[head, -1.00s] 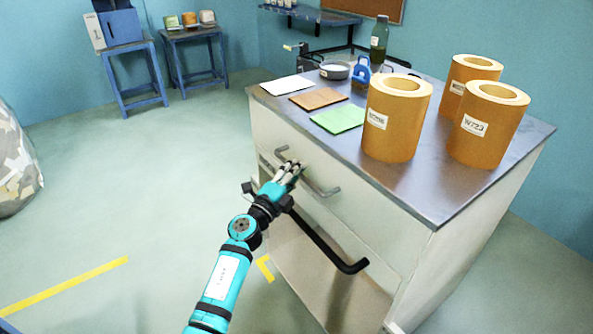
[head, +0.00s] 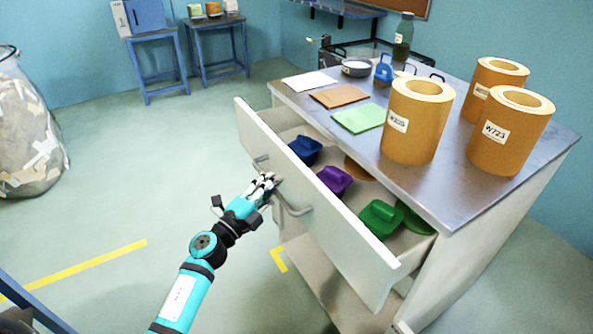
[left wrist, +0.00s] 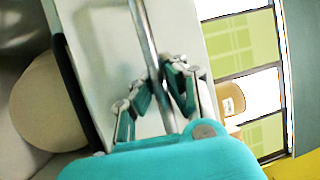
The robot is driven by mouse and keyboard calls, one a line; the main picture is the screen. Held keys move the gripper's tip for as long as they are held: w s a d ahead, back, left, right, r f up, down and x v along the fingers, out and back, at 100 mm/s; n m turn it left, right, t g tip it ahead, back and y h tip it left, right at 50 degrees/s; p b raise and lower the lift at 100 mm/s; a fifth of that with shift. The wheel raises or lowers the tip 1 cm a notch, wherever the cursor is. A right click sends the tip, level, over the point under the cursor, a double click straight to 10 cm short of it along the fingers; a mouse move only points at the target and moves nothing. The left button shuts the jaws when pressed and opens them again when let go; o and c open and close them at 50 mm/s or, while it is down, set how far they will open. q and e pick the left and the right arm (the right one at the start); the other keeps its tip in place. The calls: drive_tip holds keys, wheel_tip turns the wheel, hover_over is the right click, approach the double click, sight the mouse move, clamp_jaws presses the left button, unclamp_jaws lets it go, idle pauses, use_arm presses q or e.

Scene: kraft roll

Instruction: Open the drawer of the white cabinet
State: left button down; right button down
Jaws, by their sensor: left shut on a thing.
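The white cabinet (head: 455,252) stands at the right of the head view under a grey metal top. Its upper drawer (head: 335,228) is pulled well out, with the inside showing. My left gripper (head: 268,183) is at the drawer's front, shut on the metal bar handle (head: 291,205). In the left wrist view the handle (left wrist: 148,40) runs between the fingers (left wrist: 160,90). Inside the drawer lie a blue object (head: 305,149), a purple object (head: 334,181) and green objects (head: 380,217). My right gripper is not in view.
A clear bin (head: 28,135) of scraps is at the left. The floor left of the cabinet is clear.

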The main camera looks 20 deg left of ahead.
use_arm(q)
drive_tip(key=s+a, duration=1.3)
drive_tip(key=s, duration=0.4)
drive_tip(key=shift+f+b, duration=0.2)
drive_tip(key=shift+b, duration=0.25)
drive_tip(key=c, duration=1.3)
unclamp_jaws()
drive_tip(key=shift+r, duration=0.1)
drive_tip(key=shift+c, duration=0.2)
drive_tip(key=shift+a, duration=0.1)
drive_tip(key=v, duration=1.2)
